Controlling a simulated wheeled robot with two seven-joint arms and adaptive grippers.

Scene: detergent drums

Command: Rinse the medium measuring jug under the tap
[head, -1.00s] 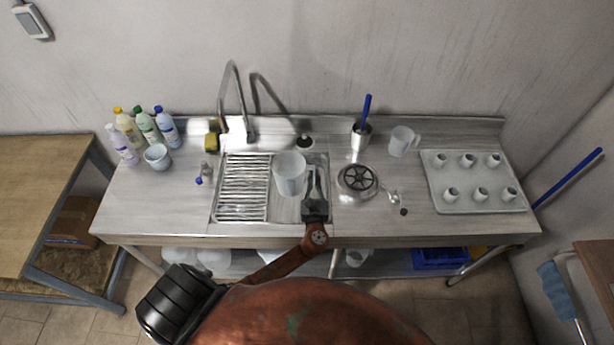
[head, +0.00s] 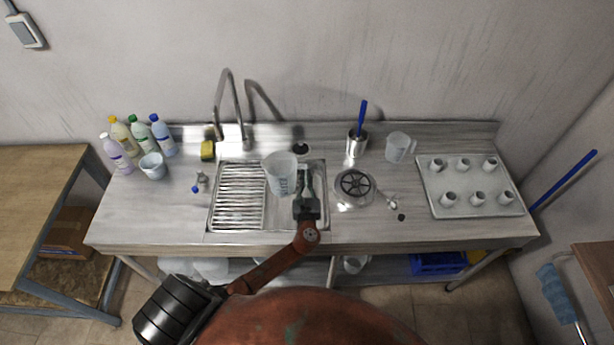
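A translucent white measuring jug (head: 279,175) with dark markings is over the sink (head: 275,218), near the right edge of the slatted drainer. My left gripper (head: 304,180) is at the jug's right side, its fingers closed at the handle, which they mostly hide. The jug looks slightly tilted and seems held above the basin. The tall curved tap (head: 238,105) stands behind the sink, up and left of the jug, and no water shows. A second clear jug (head: 396,148) stands at the back right of the counter. My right gripper is out of view.
Several detergent bottles (head: 140,133) and a pale cup (head: 152,166) stand at the left. A yellow sponge (head: 207,151) is by the tap.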

